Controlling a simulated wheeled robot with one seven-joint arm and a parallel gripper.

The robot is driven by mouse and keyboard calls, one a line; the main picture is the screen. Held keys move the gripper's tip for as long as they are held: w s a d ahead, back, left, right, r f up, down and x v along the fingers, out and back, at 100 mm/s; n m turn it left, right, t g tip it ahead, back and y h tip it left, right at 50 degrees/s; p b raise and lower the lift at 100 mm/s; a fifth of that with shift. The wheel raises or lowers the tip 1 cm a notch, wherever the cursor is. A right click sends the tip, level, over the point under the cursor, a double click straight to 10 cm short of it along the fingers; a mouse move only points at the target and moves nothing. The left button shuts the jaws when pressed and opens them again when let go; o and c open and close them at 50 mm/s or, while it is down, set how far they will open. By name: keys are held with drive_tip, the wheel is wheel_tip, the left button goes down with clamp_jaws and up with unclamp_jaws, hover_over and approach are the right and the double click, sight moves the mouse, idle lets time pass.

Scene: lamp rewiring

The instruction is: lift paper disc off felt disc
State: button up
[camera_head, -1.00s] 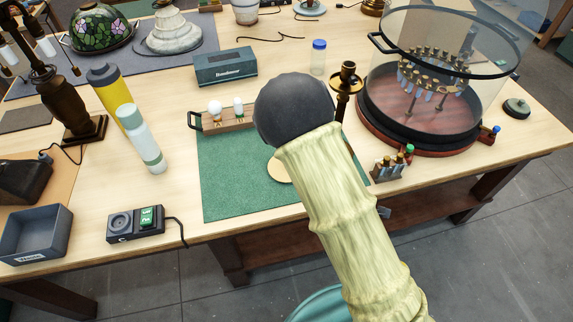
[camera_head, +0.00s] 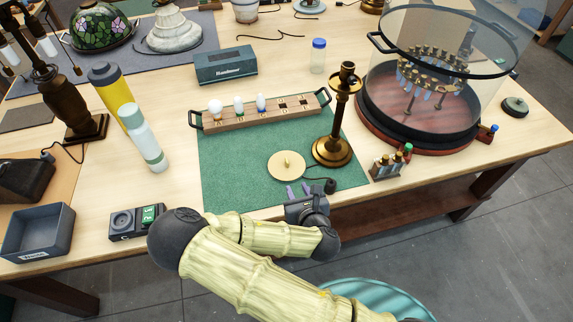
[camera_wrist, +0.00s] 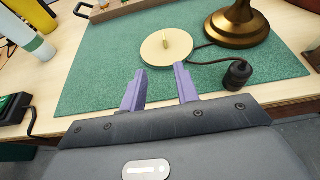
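A pale cream disc (camera_head: 286,165) with a small upright tab at its middle lies on the green mat (camera_head: 222,175); it also shows in the wrist view (camera_wrist: 166,47). It looks like the paper disc; a felt disc under it cannot be made out. My gripper (camera_head: 296,190) is low at the front edge of the mat, on the near side of the disc. Its two purple fingers (camera_wrist: 160,92) are apart with nothing between them and point toward the disc without touching it.
A brass lamp stand (camera_head: 332,150) stands right of the disc, with a cord and dark socket (camera_wrist: 238,72) beside my gripper. A wooden rack with bulbs (camera_head: 262,112) lies behind. A small vial rack (camera_head: 390,165) is at right. The mat's left part is clear.

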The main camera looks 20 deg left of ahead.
sight(287, 162)
drive_tip(key=shift+w+a+f+b, duration=0.35)
drive_tip(key=shift+w+f+b, duration=0.1)
drive_tip(key=shift+b, duration=1.2)
drive_tip(key=b+x, duration=0.3)
drive_tip(key=b, duration=0.7)
drive_tip(key=shift+w+f+b, duration=0.15)
drive_tip(key=shift+w+b, duration=0.1)
drive_tip(key=shift+b, duration=0.05)
drive_tip(key=p+x, duration=0.1)
drive_tip(key=x, duration=0.6)
drive_tip(key=shift+w+a, duration=0.1)
drive_tip(key=shift+w, duration=0.1)
drive_tip(key=shift+w+d+p+x, duration=0.15)
drive_tip(key=shift+p+x, duration=0.05)
drive_tip(key=shift+x, duration=1.05)
drive_tip(key=shift+w+d+p+x, duration=0.15)
drive_tip(key=shift+x, duration=1.1)
clamp_jaws()
